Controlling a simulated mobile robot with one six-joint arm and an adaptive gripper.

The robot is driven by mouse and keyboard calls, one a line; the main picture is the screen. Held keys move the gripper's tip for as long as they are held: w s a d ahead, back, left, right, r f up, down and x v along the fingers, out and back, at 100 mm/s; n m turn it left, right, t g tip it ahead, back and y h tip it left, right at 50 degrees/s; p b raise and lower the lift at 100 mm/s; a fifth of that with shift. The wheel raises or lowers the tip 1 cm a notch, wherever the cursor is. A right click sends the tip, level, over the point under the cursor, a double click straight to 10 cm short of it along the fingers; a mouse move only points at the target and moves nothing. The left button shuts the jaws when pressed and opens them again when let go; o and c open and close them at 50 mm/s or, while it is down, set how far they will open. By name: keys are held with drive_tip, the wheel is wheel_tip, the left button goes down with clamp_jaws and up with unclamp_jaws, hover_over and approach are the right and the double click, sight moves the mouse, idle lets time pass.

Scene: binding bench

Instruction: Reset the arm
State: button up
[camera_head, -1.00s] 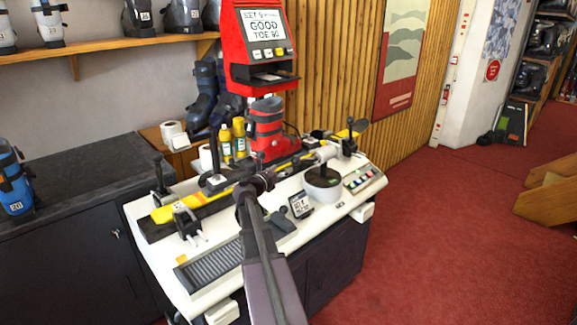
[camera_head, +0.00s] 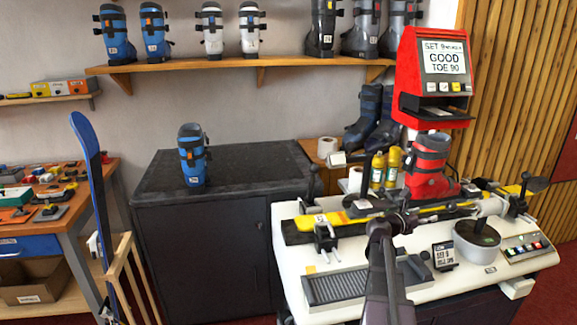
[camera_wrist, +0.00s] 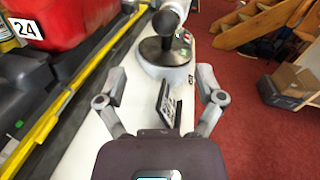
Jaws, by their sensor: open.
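My arm reaches up from the bottom edge in the head view, and my gripper (camera_head: 408,221) is over the white binding bench (camera_head: 300,268), in front of the yellow ski (camera_head: 308,222). In the wrist view my gripper (camera_wrist: 160,82) has its two fingers spread wide apart, with nothing between the tips. A small dark label stand (camera_wrist: 168,103) shows between and beyond the fingers; it also stands on the bench in the head view (camera_head: 443,256).
A black cabinet (camera_head: 220,240) with a blue boot (camera_head: 193,155) stands left of the bench. A wooden workbench (camera_head: 80,205) and an upright blue ski (camera_head: 93,180) are farther left. A boot shelf (camera_head: 230,67) runs above. Red floor lies beside the bench in the wrist view (camera_wrist: 245,135).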

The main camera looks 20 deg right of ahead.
drive_tip(key=w+a+r+n+t+y+p, duration=0.3)
drive_tip(key=w+a+r+n+t+y, duration=0.15)
drive_tip(key=w+a+n+t, duration=0.95)
drive_tip(key=w+a+f+n+t+y+p, duration=0.1)
drive_tip(key=w+a+n+y, duration=0.1)
drive_tip(key=a+n+y, duration=0.55)
drive_tip(key=w+a+f+n+y+p, duration=0.15)
drive_tip(key=a+n+y, duration=0.25)
drive_tip(key=a+n, duration=0.65)
drive_tip(key=s+a+f+n+g+y+p, duration=0.1)
drive_tip(key=s+a+f+n+g+y, duration=0.15)
drive_tip(key=a+n, duration=0.35)
drive_tip(key=s+a+f+n+g+y+p, duration=0.2)
drive_tip(key=s+a+f+n+g, duration=0.25)
drive_tip(key=a, duration=0.45)
drive_tip(key=s+a+f+n+g+h+p, duration=0.1)
drive_tip(key=s+n+g, duration=0.3)
drive_tip(key=s, duration=0.4)
drive_tip(key=s+a+f+n+g+h+p, duration=0.1)
drive_tip(key=s+a+n+g, duration=0.2)
drive_tip(key=s, duration=0.5)
drive_tip(key=shift+f+n+g, duration=0.35)
drive_tip(key=shift+n+g, duration=0.5)
drive_tip(key=shift+g, duration=0.15)
